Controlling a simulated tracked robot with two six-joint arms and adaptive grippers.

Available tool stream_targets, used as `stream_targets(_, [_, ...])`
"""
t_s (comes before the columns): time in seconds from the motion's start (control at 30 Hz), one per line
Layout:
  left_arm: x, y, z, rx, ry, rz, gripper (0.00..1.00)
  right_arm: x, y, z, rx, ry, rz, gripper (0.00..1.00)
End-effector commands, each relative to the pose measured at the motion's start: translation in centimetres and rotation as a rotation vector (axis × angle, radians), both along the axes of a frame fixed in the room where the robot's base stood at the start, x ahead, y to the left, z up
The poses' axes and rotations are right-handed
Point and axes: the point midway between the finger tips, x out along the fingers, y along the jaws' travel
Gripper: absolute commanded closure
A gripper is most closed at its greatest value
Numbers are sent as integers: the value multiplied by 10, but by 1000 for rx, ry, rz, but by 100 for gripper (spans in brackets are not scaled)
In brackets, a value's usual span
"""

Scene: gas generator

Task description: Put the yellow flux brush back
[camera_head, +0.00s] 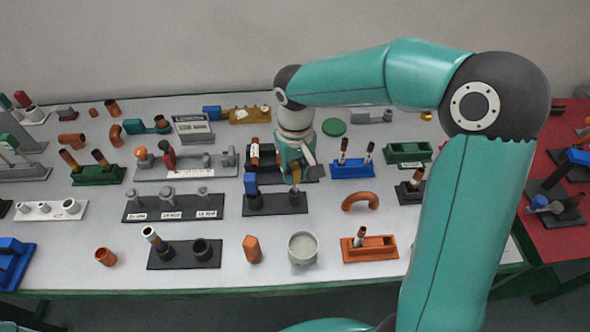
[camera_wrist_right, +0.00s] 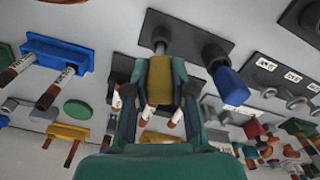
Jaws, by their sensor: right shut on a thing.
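The yellow flux brush (camera_wrist_right: 160,78) is between the fingers of my right gripper (camera_wrist_right: 155,100). In the head view the gripper (camera_head: 294,174) points down over the right end of a black two-place holder (camera_head: 275,206), and the yellow brush (camera_head: 295,171) shows at its fingers. A blue brush (camera_head: 250,184) stands at the holder's left end. In the wrist view the yellow brush's grey end meets or overlaps the holder (camera_wrist_right: 187,35); I cannot tell whether it is seated. The blue brush (camera_wrist_right: 229,84) is beside it. My left gripper is not in view.
A blue rack (camera_head: 352,168) with two brown-and-white sticks stands to the right. A black block with sticks (camera_head: 258,158) is just behind. An orange pipe bend (camera_head: 360,201) lies to the front right. A black fitting plate (camera_head: 173,205) is to the left.

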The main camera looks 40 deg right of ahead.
Motion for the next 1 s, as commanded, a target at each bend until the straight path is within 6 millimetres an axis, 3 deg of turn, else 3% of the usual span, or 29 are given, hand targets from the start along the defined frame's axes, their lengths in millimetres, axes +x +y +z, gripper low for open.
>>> stream_targets(0.43, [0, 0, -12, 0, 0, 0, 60, 0, 0, -15, 0, 0, 0, 100])
stream_targets(0.47, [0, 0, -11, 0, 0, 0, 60, 0, 0, -13, 0, 0, 0, 71])
stream_targets(0.6, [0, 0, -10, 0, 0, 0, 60, 0, 0, -13, 0, 0, 0, 48])
stream_targets(1.0, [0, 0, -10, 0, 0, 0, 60, 0, 0, -9, 0, -1, 0, 47])
